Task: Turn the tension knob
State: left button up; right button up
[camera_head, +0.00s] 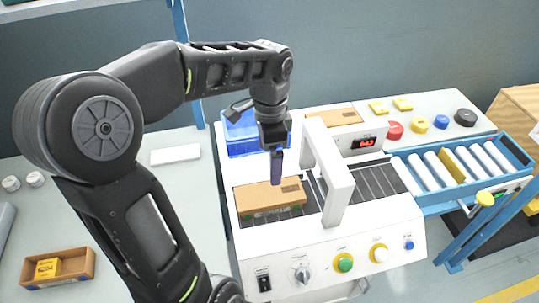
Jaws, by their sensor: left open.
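A grey rotary knob (301,274) is on the front panel of the white machine (400,262), between a black rocker switch (264,280) and a green button (344,263). I cannot read its label, so I cannot tell whether it is the tension knob. My left gripper (277,180) points down above a brown cardboard box (262,199) on the belt, behind and above the front panel. It is open, with its fingers seen nearly edge-on. I cannot tell whether it touches the box. My right gripper is out of view.
A white arch (338,185) spans the belt (372,181) right of the gripper. A blue bin (242,139) stands behind it. A roller conveyor (424,170) leads off right. Several coloured round parts, including a red one (395,130), sit at the back. A cardboard tray (88,256) lies at left.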

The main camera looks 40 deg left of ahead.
aim_at(302, 275)
jog(key=k+l, duration=0.75)
jog(key=l, duration=0.2)
